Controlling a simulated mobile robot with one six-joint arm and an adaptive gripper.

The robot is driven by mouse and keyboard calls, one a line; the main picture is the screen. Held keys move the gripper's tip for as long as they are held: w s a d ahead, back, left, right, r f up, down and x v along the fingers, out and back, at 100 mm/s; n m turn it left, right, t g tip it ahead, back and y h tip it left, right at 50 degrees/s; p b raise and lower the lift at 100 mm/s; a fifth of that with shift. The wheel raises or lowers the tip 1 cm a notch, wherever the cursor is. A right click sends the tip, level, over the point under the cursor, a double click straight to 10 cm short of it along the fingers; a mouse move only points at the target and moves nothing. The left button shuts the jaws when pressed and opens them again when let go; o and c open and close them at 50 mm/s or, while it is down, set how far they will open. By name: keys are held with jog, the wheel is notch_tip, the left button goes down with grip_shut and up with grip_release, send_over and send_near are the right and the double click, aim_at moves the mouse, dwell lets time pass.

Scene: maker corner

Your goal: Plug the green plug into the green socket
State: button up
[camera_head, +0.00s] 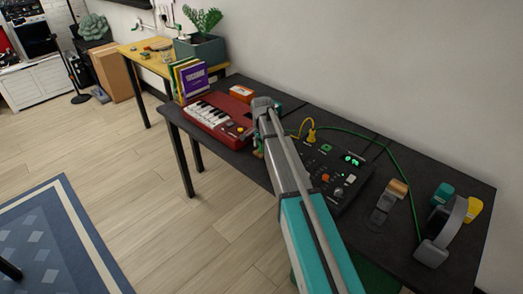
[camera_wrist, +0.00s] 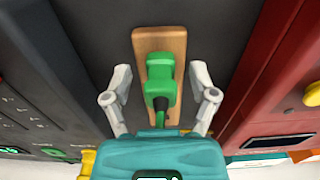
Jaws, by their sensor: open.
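In the wrist view the green plug (camera_wrist: 160,78) lies on a narrow wooden block (camera_wrist: 158,40), its dark cable end toward my wrist. My gripper (camera_wrist: 161,82) is open, with one grey finger on each side of the plug and visible gaps between. In the head view my arm covers the plug and most of the gripper. A green-outlined spot, seemingly the green socket (camera_head: 326,148), is on the black panel box (camera_head: 318,171) right of my arm. A green mark also shows on the dark panel in the wrist view (camera_wrist: 53,152).
A red keyboard (camera_head: 219,118) stands left of my gripper. A yellow plug (camera_head: 311,136) with a yellow cable stands at the box's back edge. A green cable (camera_head: 402,165) runs along the table's back and right.

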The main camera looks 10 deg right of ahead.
dwell(0.6)
grip_shut()
